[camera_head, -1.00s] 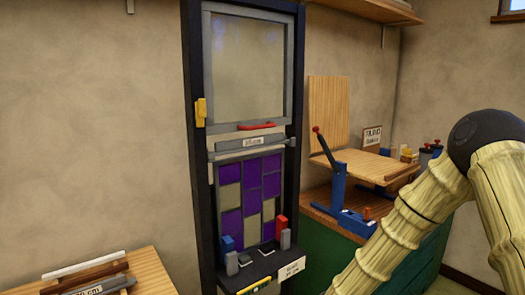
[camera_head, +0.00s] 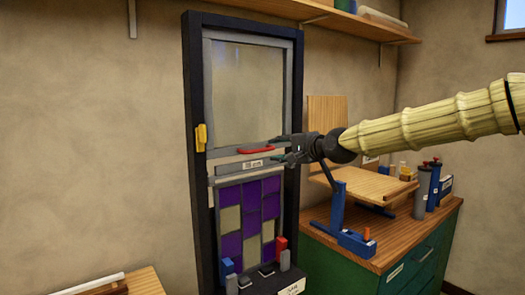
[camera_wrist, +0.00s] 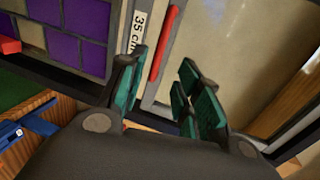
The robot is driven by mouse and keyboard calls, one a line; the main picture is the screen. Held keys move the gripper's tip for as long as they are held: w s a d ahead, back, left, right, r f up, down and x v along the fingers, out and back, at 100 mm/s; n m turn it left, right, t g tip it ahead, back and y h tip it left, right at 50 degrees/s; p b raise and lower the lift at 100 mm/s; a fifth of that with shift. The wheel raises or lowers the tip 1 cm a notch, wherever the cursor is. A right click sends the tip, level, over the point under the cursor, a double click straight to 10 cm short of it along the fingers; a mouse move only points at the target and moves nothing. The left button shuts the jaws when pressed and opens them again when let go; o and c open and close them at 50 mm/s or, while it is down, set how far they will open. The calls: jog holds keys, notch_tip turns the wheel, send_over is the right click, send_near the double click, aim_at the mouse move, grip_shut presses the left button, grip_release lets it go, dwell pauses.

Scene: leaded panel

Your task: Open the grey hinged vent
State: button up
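The grey hinged vent (camera_head: 205,95) is a grey-framed pane in the upper part of a dark upright frame. It looks closed in the head view. A red handle (camera_head: 258,150) runs along its lower edge and also shows in the wrist view (camera_wrist: 164,45). My gripper (camera_head: 280,149) is at the right end of the handle, coming from the right. In the wrist view my gripper (camera_wrist: 162,72) has its teal fingers apart, with the handle's near end ahead of the gap. Whether a finger touches the handle I cannot tell.
A yellow latch-like piece (camera_head: 201,137) sits on the left of the dark frame (camera_head: 191,70). A labelled grey bar (camera_head: 252,165) and a purple-and-cream panel (camera_head: 230,220) are below the vent. A green workbench (camera_head: 430,255) with a blue stand (camera_head: 340,215) is at right.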

aim_at(263, 150)
jog(key=p+x, duration=0.3)
jog(key=x, duration=0.7)
jog(key=shift+c, duration=0.4)
grip_shut()
